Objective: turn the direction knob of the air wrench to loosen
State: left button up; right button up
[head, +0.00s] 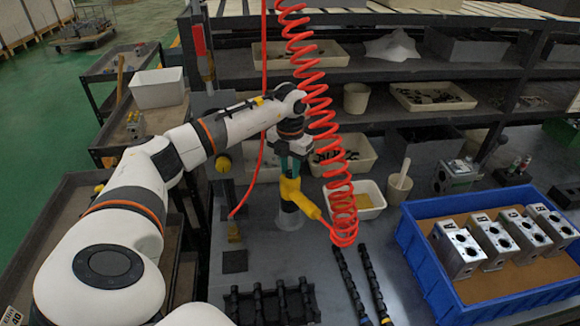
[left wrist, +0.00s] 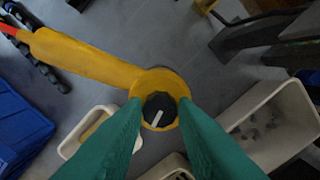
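The air wrench (head: 292,192) is yellow, with its handle toward the lower right and a coiled red hose (head: 342,205) at the handle's end. My left gripper (head: 291,172) points down over the wrench's head. In the left wrist view the wrench (left wrist: 85,58) has a dark round knob (left wrist: 159,110) with a white pointer slanting toward the upper right. The green fingers of my left gripper (left wrist: 160,103) stand on both sides of the knob, parted, with a little yellow rim showing beside it; contact is not clear. My right gripper is not in view.
A blue crate (head: 425,270) with several metal valve blocks (head: 492,240) stands at the right. A black rack (head: 270,302) and two dark rods (head: 362,285) lie in front. White bins (head: 368,200) and shelves (head: 440,75) are behind. The red hose hangs close to my left arm.

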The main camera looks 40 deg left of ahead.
aim_at(290, 173)
pick_arm(q)
jog(key=o, duration=0.4)
jog(key=shift+c, duration=0.2)
jog(key=shift+r, duration=0.1)
jog(key=shift+r, duration=0.3)
notch_tip(290, 173, up, 11)
jog(key=b, duration=0.2)
jog(key=shift+r, duration=0.15)
jog(key=shift+d, duration=0.1)
